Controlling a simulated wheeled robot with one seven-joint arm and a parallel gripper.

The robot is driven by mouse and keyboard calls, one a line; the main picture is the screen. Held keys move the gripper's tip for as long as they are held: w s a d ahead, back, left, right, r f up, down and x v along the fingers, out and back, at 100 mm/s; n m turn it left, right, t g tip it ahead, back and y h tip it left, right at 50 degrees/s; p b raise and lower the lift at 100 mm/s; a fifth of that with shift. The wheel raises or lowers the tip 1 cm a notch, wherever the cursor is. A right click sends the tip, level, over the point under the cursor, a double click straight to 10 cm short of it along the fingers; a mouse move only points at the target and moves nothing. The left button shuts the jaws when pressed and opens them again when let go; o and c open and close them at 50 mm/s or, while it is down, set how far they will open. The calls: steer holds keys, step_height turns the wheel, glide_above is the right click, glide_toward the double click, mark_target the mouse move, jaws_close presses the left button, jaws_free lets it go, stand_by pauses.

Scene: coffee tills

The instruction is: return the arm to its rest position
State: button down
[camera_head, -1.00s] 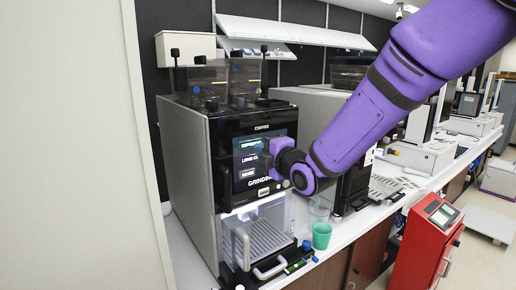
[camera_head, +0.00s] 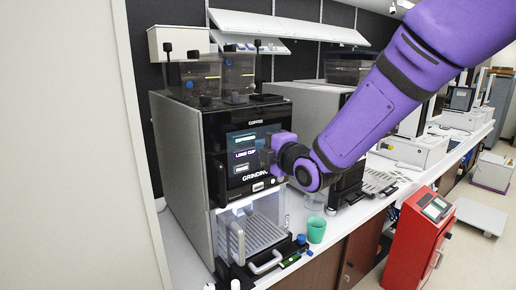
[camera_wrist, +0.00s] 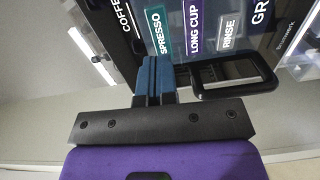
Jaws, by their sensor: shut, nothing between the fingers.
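My purple arm reaches in from the upper right in the head view. My gripper (camera_head: 266,158) is in front of the coffee machine's screen (camera_head: 247,154). In the wrist view my gripper (camera_wrist: 153,62) shows its two blue fingers pressed together with nothing between them. The fingertips point at the machine's front near the "ESPRESSO" and "LONG CUP" labels. I cannot tell whether they touch the panel. The coffee machine (camera_head: 180,150) stands at the left of the counter, and its screen reads "GRINDIN" at the bottom.
A green cup (camera_head: 316,230) stands on the counter's front edge, right of the machine's drip tray (camera_head: 262,232). A red box with a screen (camera_head: 416,240) stands on the floor at the right. A shelf (camera_head: 290,27) hangs above. Open floor lies at the lower right.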

steer(key=s+d+r+m+g+h, duration=0.2)
steer(key=s+d+m+h, duration=0.3)
steer(key=d, duration=0.4)
steer(key=s+d+r+m+g+h, duration=0.1)
steer(key=s+d+r+m+h, duration=0.1)
steer(key=s+d+m, duration=0.45)
steer(key=s+d+m+g+h, duration=0.1)
steer(key=s+d+m+g, duration=0.1)
steer(key=s+d+m, duration=0.2)
steer(key=s+d+f+m+g, duration=0.1)
steer(key=s+d+m+g, duration=0.1)
steer(key=s, duration=0.8)
steer(key=s+d+m+g+h, duration=0.1)
steer(key=s+d+m+g, duration=0.1)
steer(key=s+d+m, duration=0.3)
steer(key=shift+s+d+f+m+g+h, duration=0.3)
steer(key=shift+s+d+m+g, duration=0.1)
steer(key=shift+s+m, duration=0.55)
